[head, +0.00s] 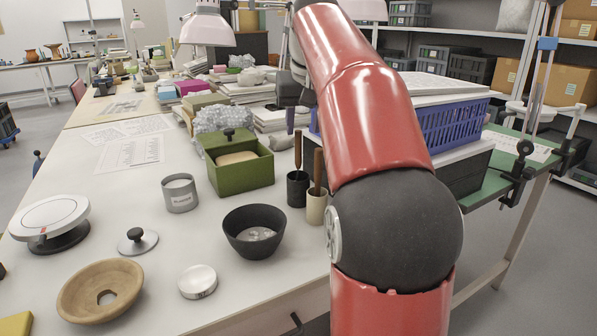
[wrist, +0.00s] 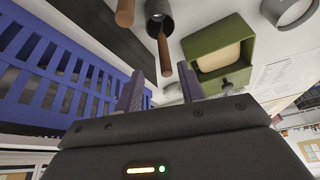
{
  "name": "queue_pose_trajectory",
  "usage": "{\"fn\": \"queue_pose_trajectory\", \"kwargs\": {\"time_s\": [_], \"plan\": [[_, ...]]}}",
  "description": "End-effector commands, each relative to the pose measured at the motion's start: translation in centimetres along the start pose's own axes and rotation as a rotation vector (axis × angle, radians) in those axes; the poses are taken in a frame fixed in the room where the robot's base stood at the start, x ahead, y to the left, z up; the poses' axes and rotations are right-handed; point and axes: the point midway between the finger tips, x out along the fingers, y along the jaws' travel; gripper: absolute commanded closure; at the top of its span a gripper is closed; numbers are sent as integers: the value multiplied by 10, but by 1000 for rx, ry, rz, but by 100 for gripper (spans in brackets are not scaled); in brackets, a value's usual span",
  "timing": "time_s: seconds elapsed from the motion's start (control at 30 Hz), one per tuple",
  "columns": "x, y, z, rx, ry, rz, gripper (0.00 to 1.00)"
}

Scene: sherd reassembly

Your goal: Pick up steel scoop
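I cannot make out a steel scoop for certain in either view. Two wooden handles stand up from two small holders: one handle (head: 298,150) in a black holder (head: 297,190), one (head: 317,170) in a beige holder (head: 316,209). In the wrist view a wooden handle (wrist: 163,54) rises from a dark holder (wrist: 158,17), and another handle (wrist: 125,12) shows at the top edge. My gripper (wrist: 161,77) is open, with nothing between its two fingers. The handle appears beyond the gap; they look apart.
A blue crate (wrist: 60,65) is close on the gripper's left.

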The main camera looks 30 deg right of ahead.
Motion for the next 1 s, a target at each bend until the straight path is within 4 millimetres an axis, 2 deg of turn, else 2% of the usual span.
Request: {"fn": "queue_pose_trajectory", "kwargs": {"time_s": [0.43, 0.53, 0.77, 1.0], "plan": [[61, -7, -3, 0, -1, 0, 61], [68, -7, -4, 0, 1, 0, 61], [69, -7, -4, 0, 2, 0, 61], [69, -7, -4, 0, 1, 0, 90]]}}
